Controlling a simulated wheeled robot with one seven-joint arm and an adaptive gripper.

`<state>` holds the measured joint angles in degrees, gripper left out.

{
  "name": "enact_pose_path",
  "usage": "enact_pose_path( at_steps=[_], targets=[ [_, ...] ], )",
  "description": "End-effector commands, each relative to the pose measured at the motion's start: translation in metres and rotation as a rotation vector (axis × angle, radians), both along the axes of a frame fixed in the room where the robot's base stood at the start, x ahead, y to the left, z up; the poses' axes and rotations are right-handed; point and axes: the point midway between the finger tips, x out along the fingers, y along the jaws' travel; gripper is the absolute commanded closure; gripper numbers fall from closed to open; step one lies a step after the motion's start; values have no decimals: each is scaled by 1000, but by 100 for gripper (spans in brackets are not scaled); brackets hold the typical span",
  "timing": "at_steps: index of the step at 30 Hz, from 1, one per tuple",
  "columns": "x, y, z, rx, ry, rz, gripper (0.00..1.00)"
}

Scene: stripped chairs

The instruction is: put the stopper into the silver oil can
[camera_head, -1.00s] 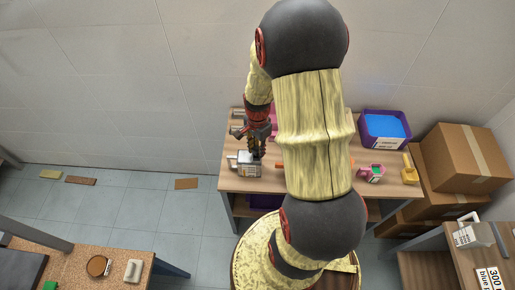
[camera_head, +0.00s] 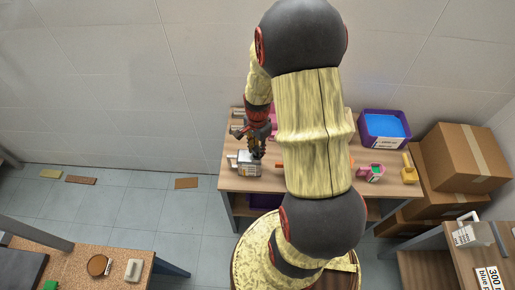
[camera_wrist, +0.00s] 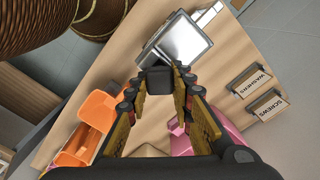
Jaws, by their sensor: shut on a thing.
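The silver oil can (camera_head: 244,166) stands near the left front part of the wooden table, with a label on its side. In the wrist view its bright metal top (camera_wrist: 182,38) is just beyond my fingertips. My gripper (camera_head: 257,152) is beside and slightly above the can's right side, pointing down. In the wrist view my gripper (camera_wrist: 158,88) is shut on a dark block, apparently the stopper (camera_wrist: 159,80). I cannot tell whether the stopper touches the can. The can's opening is not clearly visible.
An orange bin (camera_wrist: 98,112), a pink object (camera_wrist: 180,142) and bins labelled washers (camera_wrist: 250,82) and screws (camera_wrist: 266,106) share the table. A purple tub (camera_head: 384,128) stands at the back right. Cardboard boxes (camera_head: 466,158) are stacked beyond the table (camera_head: 228,184). My arm hides its middle.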

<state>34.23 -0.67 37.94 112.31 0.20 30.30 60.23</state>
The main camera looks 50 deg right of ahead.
Motion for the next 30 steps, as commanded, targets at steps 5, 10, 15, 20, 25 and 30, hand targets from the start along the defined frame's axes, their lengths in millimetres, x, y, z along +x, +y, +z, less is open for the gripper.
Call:
enact_pose_path(
  at_steps=[5,10,15,20,25,30],
  targets=[
    [0,0,-5,0,0,0,91],
    [0,0,-6,0,0,0,73],
    [0,0,-6,0,0,0,63],
    [0,0,-6,0,0,0,56],
    [0,0,-6,0,0,0,56],
    [0,0,-2,-1,-1,0,56]
  ],
)
